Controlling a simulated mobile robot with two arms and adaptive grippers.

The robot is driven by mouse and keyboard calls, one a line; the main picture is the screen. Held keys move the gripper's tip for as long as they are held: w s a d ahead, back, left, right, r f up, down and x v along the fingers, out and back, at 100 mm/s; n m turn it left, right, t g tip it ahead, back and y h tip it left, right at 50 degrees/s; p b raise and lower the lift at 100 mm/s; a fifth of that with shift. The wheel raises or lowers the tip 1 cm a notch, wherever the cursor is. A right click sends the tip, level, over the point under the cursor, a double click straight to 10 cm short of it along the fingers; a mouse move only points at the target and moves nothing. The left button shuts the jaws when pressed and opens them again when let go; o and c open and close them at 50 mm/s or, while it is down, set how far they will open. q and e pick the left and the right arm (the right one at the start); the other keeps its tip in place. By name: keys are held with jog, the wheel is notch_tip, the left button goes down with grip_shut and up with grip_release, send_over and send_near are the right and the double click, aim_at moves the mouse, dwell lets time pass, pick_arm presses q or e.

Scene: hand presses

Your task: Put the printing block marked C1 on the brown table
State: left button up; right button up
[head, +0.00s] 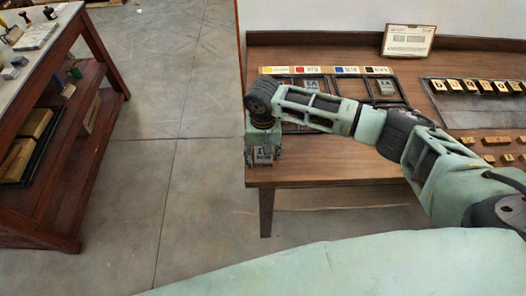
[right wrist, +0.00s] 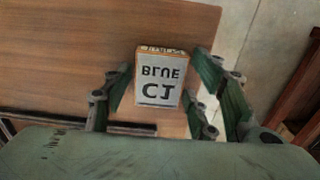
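The printing block C1 (head: 263,155) has a pale face with dark lettering. In the right wrist view the block (right wrist: 160,82) shows "BLUE" and "C1" turned over. My right gripper (head: 262,142) points down with its fingers close on both sides of the block; it also shows in the right wrist view (right wrist: 162,75) and appears shut on it. The block is over the near left corner of the brown table (head: 330,170). I cannot tell whether its underside touches the tabletop. My left gripper is not in view.
A rack (head: 405,92) with coloured labels and another block (head: 387,88) stands behind my right arm. A sign (head: 408,41) leans at the back. A tray of letter blocks (head: 470,115) is at right. A red-brown shelf table (head: 75,120) stands left across open floor.

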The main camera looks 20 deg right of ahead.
jog(key=shift+o, duration=0.5)
jog(key=shift+r, duration=0.2)
notch_tip(320, 180, up, 12)
jog(key=b, duration=0.1)
jog(key=shift+b, duration=0.3)
